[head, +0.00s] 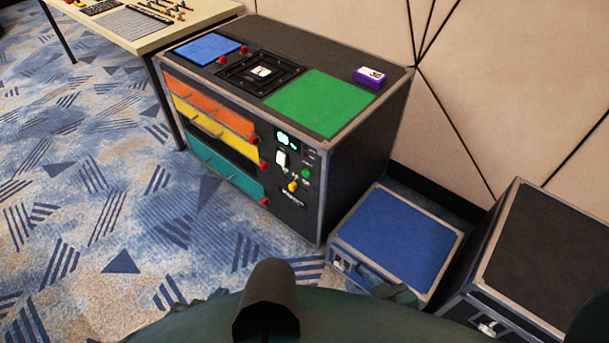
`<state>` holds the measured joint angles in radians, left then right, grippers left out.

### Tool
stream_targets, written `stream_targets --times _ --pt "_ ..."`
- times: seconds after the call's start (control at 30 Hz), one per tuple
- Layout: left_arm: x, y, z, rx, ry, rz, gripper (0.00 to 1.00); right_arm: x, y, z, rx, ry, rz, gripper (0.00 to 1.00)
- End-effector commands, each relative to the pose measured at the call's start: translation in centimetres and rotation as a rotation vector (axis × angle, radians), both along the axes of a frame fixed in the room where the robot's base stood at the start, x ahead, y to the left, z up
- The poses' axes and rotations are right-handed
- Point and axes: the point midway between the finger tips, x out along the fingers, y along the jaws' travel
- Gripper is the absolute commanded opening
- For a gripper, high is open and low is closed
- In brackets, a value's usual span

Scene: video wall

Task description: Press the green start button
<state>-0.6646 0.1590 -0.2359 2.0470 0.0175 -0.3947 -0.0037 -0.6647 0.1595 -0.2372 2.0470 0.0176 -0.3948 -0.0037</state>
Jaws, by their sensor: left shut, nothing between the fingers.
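A small round green button (306,173) sits on the front control panel of a black flight case (345,170), at the panel's right side. A small screen with green marks (286,139) is above and to the left of it. A white switch (281,159) is to its left, and a yellow knob (293,186) is lower left. Nothing covers the button. I cannot make out either of my grippers in the head view; only dark green parts of my own body show along the bottom edge.
The case top holds a blue pad (208,48), a green pad (320,102) and a purple box (369,77). Orange, yellow and teal drawers (220,170) fill its front left. A blue-topped case (395,238) and a black case (545,265) stand right. Carpet (130,230) lies clear in front.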

Motion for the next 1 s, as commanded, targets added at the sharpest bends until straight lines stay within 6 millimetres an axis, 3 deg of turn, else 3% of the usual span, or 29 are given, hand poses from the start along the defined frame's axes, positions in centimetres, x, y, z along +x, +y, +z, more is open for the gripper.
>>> stream_targets --times 0.37,1.0 --pt "-0.02 0.00 -0.01 0.001 0.000 -0.001 0.00 0.00 -0.02 -0.01 -0.001 0.000 -0.001 0.00" --pt "-0.04 -0.03 -0.01 0.001 0.001 -0.001 0.00 0.00 -0.05 -0.01 -0.001 0.000 -0.001 0.00"
